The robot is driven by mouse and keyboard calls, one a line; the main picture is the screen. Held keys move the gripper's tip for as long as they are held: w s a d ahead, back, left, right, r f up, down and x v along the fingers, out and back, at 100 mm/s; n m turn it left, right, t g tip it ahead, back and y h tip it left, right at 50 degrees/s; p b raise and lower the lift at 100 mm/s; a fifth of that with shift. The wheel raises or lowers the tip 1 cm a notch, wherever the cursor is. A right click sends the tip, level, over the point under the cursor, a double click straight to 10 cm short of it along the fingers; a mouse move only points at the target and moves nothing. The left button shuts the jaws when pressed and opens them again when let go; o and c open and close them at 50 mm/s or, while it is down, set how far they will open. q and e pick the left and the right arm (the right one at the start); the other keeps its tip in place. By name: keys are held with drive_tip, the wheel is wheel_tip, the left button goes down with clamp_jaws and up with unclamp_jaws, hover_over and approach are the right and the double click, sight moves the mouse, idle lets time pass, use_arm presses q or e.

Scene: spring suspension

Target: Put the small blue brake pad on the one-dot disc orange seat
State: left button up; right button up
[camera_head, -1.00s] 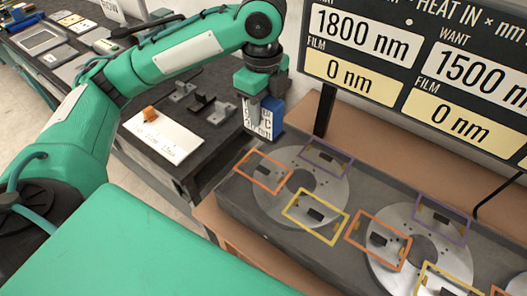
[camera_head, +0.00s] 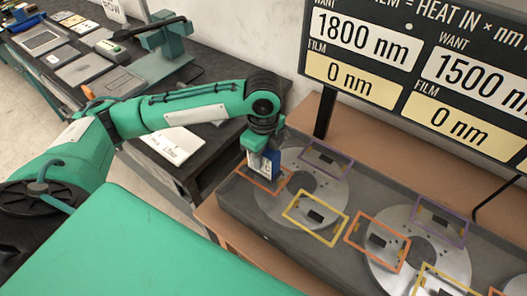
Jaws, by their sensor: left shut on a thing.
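My left gripper (camera_head: 262,152) points down and is shut on the small blue brake pad (camera_head: 271,165), whose blue side and pale printed face show between the fingers. The pad is over the orange-outlined seat (camera_head: 279,190) at the left edge of the left disc (camera_head: 330,200). The gripper and pad hide the upper part of this seat. I cannot tell whether the pad touches the seat. The right disc (camera_head: 408,270) has its own orange seat (camera_head: 366,257). The dot marks on the discs are too small to read. My right gripper is not in view.
The discs lie on a dark grey bench (camera_head: 240,200), with yellow seats (camera_head: 300,233) and purple seats (camera_head: 303,148) around them. A dark sign (camera_head: 430,60) stands behind. A dark side table with a white card (camera_head: 172,148) and several plates is on the left.

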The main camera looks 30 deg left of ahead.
use_arm(q)
drive_tip(key=o, duration=1.2)
drive_tip(key=shift+c, duration=0.2)
drive_tip(key=shift+r, duration=0.4)
wheel_tip(320, 180, up, 10)
drive_tip(key=shift+f+b, duration=0.1)
drive_tip(key=shift+b, duration=0.7)
drive_tip(key=shift+r, duration=0.8)
